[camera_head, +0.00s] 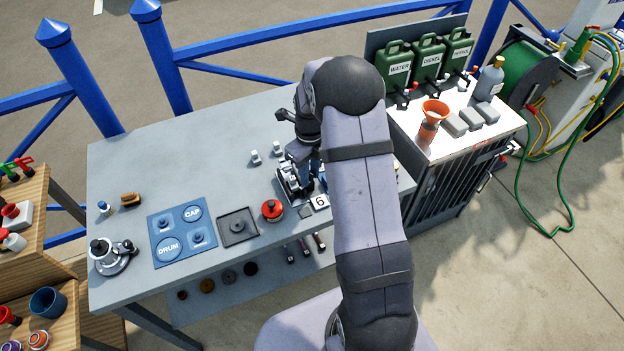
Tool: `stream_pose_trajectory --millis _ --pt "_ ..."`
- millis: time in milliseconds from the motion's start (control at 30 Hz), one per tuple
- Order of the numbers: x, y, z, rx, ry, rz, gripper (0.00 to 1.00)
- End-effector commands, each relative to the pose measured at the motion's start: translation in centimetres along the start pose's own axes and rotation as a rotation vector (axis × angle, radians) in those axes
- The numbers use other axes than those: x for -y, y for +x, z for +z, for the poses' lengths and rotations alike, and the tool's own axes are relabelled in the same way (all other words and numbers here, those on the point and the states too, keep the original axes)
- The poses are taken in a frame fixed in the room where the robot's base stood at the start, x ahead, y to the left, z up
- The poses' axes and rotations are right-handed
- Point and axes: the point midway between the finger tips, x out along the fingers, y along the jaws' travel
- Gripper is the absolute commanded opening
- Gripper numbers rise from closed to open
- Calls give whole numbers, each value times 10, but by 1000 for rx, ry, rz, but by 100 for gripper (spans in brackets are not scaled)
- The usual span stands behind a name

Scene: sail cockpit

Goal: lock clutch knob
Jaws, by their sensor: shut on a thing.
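My gripper (306,184) points down over the right part of the grey workbench (125,170), beside a small white card marked 6 (320,201). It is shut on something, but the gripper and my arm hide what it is. Dark and silvery metal parts show around the fingers, and I cannot separate them clearly. I cannot make out the clutch knob for certain. A round red knob-like part with a dark centre (272,209) sits on the bench just left of the gripper, apart from it. A dark and silvery reel-like device (110,255) stands at the bench's left end.
A blue mat marked DRUM and CAP (183,232) and a dark square tray (237,227) lie left of the gripper. Small pale blocks (256,157) stand behind. Green canisters (429,58) and an orange funnel (432,117) stand right. The bench's back left is clear.

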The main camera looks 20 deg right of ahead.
Motion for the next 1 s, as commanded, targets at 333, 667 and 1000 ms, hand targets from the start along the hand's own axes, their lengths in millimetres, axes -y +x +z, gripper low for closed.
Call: stream_pose_trajectory --millis 333,667,1000 --pt "0 12 -8 -18 304 1 5" --pt "0 13 -8 -18 362 1 5" --pt "-1 13 -7 -18 358 1 29"
